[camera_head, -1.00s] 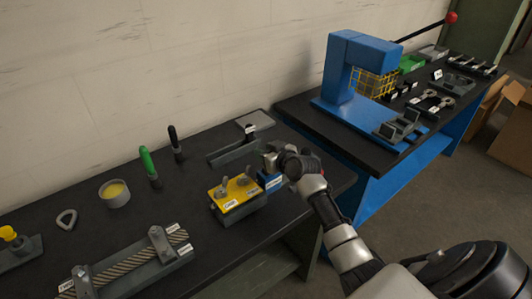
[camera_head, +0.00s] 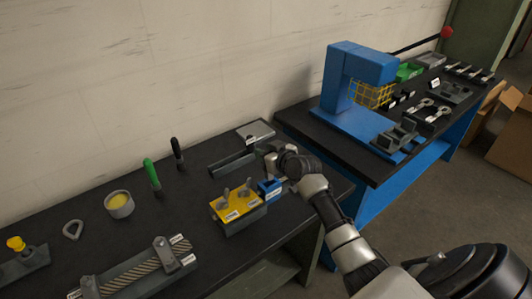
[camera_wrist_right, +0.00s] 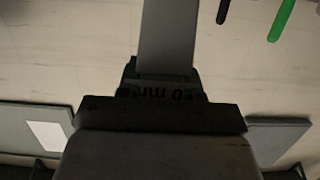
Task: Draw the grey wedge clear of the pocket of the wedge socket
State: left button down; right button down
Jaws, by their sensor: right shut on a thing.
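My right gripper (camera_head: 268,152) is at the back right of the near bench, beside the right end of a long dark grey part (camera_head: 234,163) lying there. In the right wrist view the dark jaw (camera_wrist_right: 160,113) is shut against a dark green body (camera_wrist_right: 160,78) with upside-down marking ending in "mm". A pale grey bar (camera_wrist_right: 168,35) runs out from that body, away from the jaw. I cannot tell surely which piece is the grey wedge or which is the wedge socket; the hand hides the gripped end. My left gripper is not in view.
A yellow-topped block (camera_head: 236,205) and a blue box (camera_head: 269,189) stand in front of the hand. A flat grey tray (camera_head: 256,131) lies behind. A blue press (camera_head: 350,75) stands on the right bench.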

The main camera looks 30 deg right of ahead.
jog(key=shift+r+p, duration=1.7)
jog(key=shift+r, duration=0.6)
jog(key=shift+w+r, duration=0.1)
